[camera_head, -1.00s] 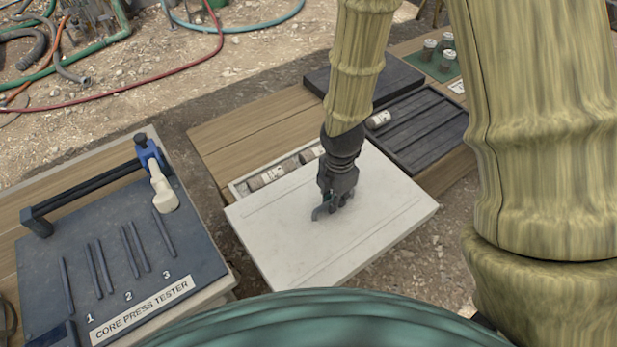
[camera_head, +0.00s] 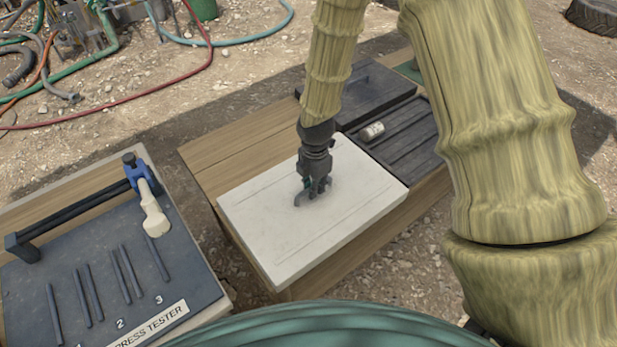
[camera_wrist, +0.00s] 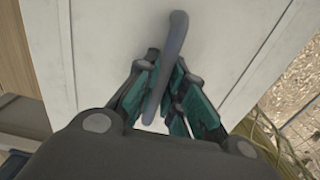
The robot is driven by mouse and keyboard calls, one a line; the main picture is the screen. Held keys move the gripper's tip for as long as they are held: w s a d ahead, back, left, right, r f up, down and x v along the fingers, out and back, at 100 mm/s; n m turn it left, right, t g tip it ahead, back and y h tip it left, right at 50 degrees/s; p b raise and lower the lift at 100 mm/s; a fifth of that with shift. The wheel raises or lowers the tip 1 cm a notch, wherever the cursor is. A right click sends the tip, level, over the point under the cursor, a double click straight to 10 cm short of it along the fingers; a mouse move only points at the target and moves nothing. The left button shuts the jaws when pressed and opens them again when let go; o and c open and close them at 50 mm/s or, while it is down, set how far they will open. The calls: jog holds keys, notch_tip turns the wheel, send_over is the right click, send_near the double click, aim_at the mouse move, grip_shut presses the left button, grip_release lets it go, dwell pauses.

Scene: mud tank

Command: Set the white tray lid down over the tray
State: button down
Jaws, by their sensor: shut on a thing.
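The white tray lid (camera_head: 258,203) lies roughly level over the spot of the tray on the wooden bench. The tray is hidden beneath it, and I cannot tell whether the lid rests fully on its rim. My gripper (camera_head: 313,192) points down at the middle of the lid and is shut on its grey handle. In the wrist view the handle (camera_wrist: 177,40) passes between the teal-padded fingers (camera_wrist: 166,88), with the white lid surface (camera_wrist: 110,35) behind it.
A dark slotted tray (camera_head: 408,135) holding one pale core (camera_head: 372,131) sits right behind the lid. A dark lid with a handle (camera_head: 372,92) lies farther back. The core press tester (camera_head: 60,275) stands at left, across a gap. Bare bench (camera_head: 235,145) shows behind the lid.

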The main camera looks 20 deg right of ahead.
jog(key=w, duration=0.1)
jog(key=w+p, duration=0.1)
jog(key=w, duration=0.3)
jog(key=shift+w+f, duration=0.2)
jog(key=shift+f, duration=0.1)
jog(key=shift+f+p, duration=1.1)
jog(key=shift+f, duration=0.65)
jog(key=shift+f, duration=0.35)
jog(key=c, duration=1.5)
grip_release()
jog(key=shift+r, duration=0.5)
notch_tip(320, 180, up, 12)
jog(key=b, duration=0.4)
